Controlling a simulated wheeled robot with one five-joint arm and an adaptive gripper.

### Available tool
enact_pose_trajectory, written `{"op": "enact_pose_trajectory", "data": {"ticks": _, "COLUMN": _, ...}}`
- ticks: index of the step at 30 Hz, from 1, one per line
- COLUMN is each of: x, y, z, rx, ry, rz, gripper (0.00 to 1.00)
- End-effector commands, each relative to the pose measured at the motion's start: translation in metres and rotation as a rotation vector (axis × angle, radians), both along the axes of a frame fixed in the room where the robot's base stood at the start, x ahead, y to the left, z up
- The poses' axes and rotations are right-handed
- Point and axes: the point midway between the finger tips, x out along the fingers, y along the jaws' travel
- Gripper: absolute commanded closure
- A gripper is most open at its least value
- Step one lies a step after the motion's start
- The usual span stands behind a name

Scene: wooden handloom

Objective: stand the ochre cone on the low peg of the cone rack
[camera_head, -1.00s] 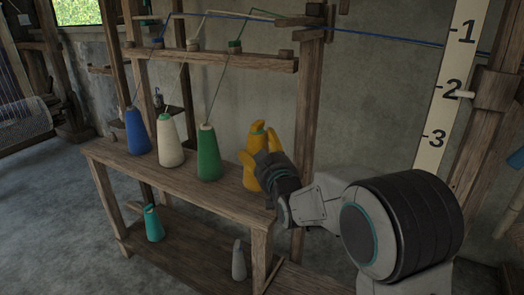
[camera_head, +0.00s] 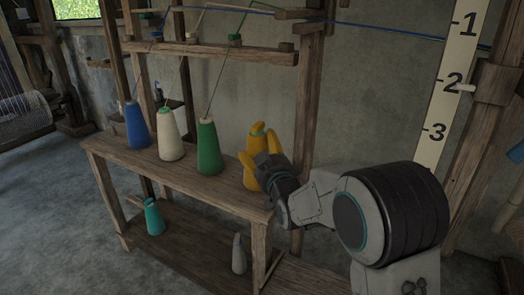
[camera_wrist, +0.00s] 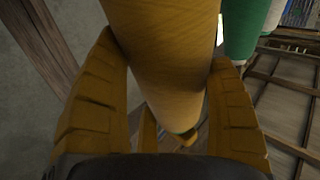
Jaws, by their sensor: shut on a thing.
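The ochre cone (camera_head: 257,129) is upright at the right end of the rack's top shelf in the head view, with a green ring near its tip. My gripper (camera_head: 250,166) has yellow fingers shut around its body; the fingers hide much of it. In the wrist view the cone (camera_wrist: 165,60) runs between my two fingers (camera_wrist: 165,105). I cannot tell whether its base touches the shelf. The cone rack (camera_head: 200,184) is a wooden stand with a top shelf and a lower shelf. I cannot make out the low peg.
Blue (camera_head: 137,127), cream (camera_head: 170,138) and green (camera_head: 207,150) cones stand in a row left of my gripper. On the lower shelf are a teal cone (camera_head: 154,218) and a small grey cone (camera_head: 239,256). A wooden post (camera_head: 306,110) rises behind my gripper.

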Motion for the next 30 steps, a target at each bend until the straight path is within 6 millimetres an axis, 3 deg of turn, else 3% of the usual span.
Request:
{"op": "enact_pose_trajectory", "data": {"ticks": 11, "x": 0.0001, "y": 0.0, "z": 0.002, "rx": 0.001, "ry": -0.004, "rz": 0.0, "gripper": 0.61}}
{"op": "enact_pose_trajectory", "data": {"ticks": 12, "x": 0.0001, "y": 0.0, "z": 0.002, "rx": 0.001, "ry": -0.004, "rz": 0.0, "gripper": 0.21}}
{"op": "enact_pose_trajectory", "data": {"ticks": 19, "x": 0.0, "y": 0.0, "z": 0.0013, "rx": 0.0, "ry": -0.002, "rz": 0.0, "gripper": 0.0}}
{"op": "enact_pose_trajectory", "data": {"ticks": 30, "x": 0.0, "y": 0.0, "z": 0.0, "rx": 0.0, "ry": 0.002, "rz": 0.0, "gripper": 0.0}}
